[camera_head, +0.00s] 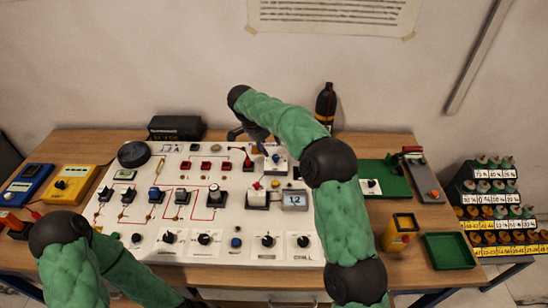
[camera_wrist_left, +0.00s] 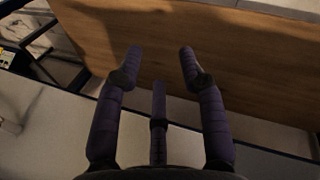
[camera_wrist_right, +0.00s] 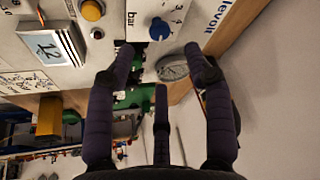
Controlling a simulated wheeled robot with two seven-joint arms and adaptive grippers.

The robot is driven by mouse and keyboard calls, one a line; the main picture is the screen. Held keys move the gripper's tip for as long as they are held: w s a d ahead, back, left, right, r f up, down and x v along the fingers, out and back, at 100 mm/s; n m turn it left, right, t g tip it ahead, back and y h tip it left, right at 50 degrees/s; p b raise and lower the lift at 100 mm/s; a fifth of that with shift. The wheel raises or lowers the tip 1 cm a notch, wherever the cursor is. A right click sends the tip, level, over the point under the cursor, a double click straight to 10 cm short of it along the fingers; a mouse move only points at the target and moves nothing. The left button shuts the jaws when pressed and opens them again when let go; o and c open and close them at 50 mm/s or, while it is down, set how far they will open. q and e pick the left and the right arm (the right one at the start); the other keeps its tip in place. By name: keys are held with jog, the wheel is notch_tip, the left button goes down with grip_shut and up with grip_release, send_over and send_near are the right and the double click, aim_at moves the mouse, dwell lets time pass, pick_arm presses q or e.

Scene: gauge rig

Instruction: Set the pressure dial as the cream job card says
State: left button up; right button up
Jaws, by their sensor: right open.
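The pressure dial is a blue knob (camera_wrist_right: 160,28) on a white plate marked "bar", with numbers such as 2, 3 and 4 around it. In the head view the blue knob (camera_head: 276,158) is at the panel's back right. My right gripper (camera_wrist_right: 158,50) is open, its fingertips to either side of and just short of the knob, with nothing held. In the head view it is partly hidden by my arm (camera_head: 256,135). A cream sheet (camera_head: 335,12) on the wall bears unreadable lines; I cannot tell whether it is the job card. My left gripper (camera_wrist_left: 160,52) is open and empty beside the table's wooden edge.
The white panel (camera_head: 135,243) carries several knobs, switches and red wiring lines. A display (camera_head: 294,200) reading about 12 or 1.2 stands near the dial. A round gauge (camera_wrist_right: 172,68) shows below the knob in the right wrist view. A green tray (camera_head: 448,251) lies at the right.

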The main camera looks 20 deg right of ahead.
aim_at(275, 157)
jog(key=b+x, duration=0.1)
jog(key=x, duration=0.6)
jog(key=shift+d+f+b, duration=0.1)
jog(key=shift+f+b, duration=0.2)
jog(key=shift+f, duration=0.05)
grip_shut()
